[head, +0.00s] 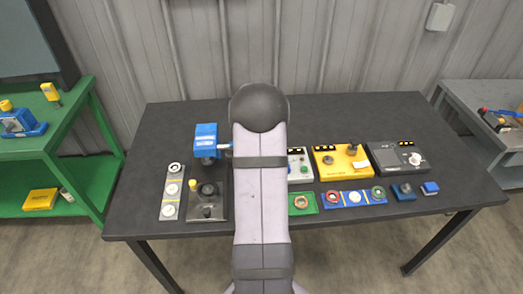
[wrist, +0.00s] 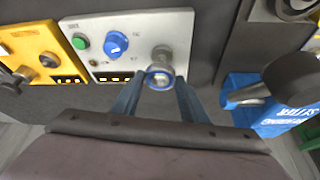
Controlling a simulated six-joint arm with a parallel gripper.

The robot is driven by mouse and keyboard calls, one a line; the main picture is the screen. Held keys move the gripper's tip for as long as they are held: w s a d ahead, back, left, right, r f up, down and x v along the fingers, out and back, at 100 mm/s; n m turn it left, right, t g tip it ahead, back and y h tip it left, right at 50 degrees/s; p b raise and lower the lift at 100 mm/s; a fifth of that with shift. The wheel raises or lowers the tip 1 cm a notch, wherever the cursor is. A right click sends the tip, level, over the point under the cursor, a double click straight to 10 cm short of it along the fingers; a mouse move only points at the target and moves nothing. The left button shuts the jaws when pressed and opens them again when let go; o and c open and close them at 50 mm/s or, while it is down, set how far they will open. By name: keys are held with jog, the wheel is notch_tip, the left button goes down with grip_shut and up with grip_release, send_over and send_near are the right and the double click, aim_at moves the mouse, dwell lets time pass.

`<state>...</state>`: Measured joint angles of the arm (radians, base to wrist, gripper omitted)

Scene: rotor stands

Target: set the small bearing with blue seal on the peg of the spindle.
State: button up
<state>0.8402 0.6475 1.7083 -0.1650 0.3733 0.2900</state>
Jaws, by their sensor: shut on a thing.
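The small bearing with blue seal (wrist: 159,80) is between the fingertips of my gripper (wrist: 158,84) in the wrist view. My gripper is shut on it. The spindle (wrist: 135,20) is a light grey box with a green button and a blue knob. Its metal peg (wrist: 162,55) shows right beside the bearing in the wrist view; I cannot tell whether the bearing is around the peg or apart from it. In the head view my arm hides the gripper, the bearing and part of the spindle (head: 298,152).
A yellow box (head: 328,168) and a dark grey box (head: 390,152) stand right of the spindle. A blue machine (head: 206,140) stands to its left. A green tray (head: 301,210), a blue tray (head: 347,204) with rings and a grey strip (head: 181,182) lie nearer the front.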

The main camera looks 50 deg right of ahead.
jog(key=shift+f, duration=0.15)
jog(key=shift+f+b, duration=0.6)
jog(key=shift+f+b, duration=1.25)
jog(key=shift+f, duration=0.15)
dwell(1.9)
dwell(0.4)
jog(key=o, duration=1.2)
jog(key=shift+o, duration=0.5)
jog(key=o, duration=0.4)
jog(key=shift+c, duration=0.2)
jog(key=shift+r, duration=0.1)
